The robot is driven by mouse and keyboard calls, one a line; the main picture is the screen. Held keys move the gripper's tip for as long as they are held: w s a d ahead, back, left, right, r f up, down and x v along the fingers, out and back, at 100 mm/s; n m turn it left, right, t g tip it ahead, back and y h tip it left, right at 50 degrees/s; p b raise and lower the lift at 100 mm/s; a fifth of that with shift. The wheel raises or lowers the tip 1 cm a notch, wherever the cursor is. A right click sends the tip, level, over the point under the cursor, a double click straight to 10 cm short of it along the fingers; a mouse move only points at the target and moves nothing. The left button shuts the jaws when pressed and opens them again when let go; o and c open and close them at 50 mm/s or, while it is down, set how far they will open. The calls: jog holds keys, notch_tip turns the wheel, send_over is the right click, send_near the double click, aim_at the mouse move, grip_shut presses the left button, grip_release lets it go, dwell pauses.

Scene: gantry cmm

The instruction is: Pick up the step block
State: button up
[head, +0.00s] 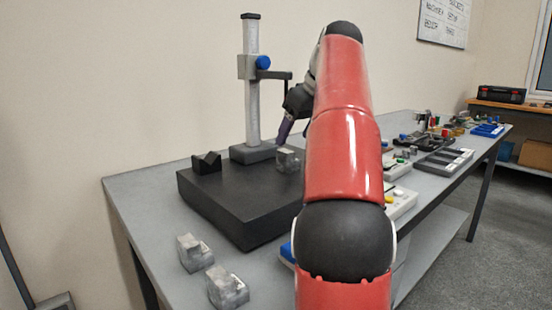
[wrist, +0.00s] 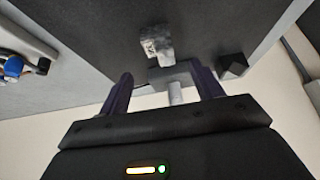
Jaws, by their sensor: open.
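A grey metal step block (head: 288,160) stands on the black surface plate (head: 222,197), near its back right, partly hidden by my arm. In the wrist view the step block (wrist: 156,42) lies ahead of the fingertips, roughly between their lines. My gripper (head: 285,132) is above and close to the block in the head view, pointing down at a slant. In the wrist view my gripper (wrist: 162,73) is open, its two purple fingers apart with nothing held between them. Two similar grey blocks, one nearer (head: 227,288) and one farther (head: 194,253), sit on the bench in front of the plate.
A height stand with a grey column (head: 251,100) and blue knob rises behind the block. A black V-block (head: 206,163) sits to its left. Trays and small parts (head: 443,160) fill the bench to the right. The front left of the plate is clear.

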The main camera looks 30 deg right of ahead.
aim_at(289, 154)
jog(key=x, duration=0.3)
jog(key=b+x, duration=0.1)
jog(key=x, duration=0.2)
jog(key=shift+s+f, duration=0.2)
jog(key=shift+s, duration=0.2)
jog(key=shift+w+f, duration=0.3)
jog(key=shift+f, duration=0.15)
jog(key=shift+r, duration=0.1)
jog(key=c, duration=1.3)
jog(key=shift+o, duration=0.2)
jog(key=shift+r, duration=0.1)
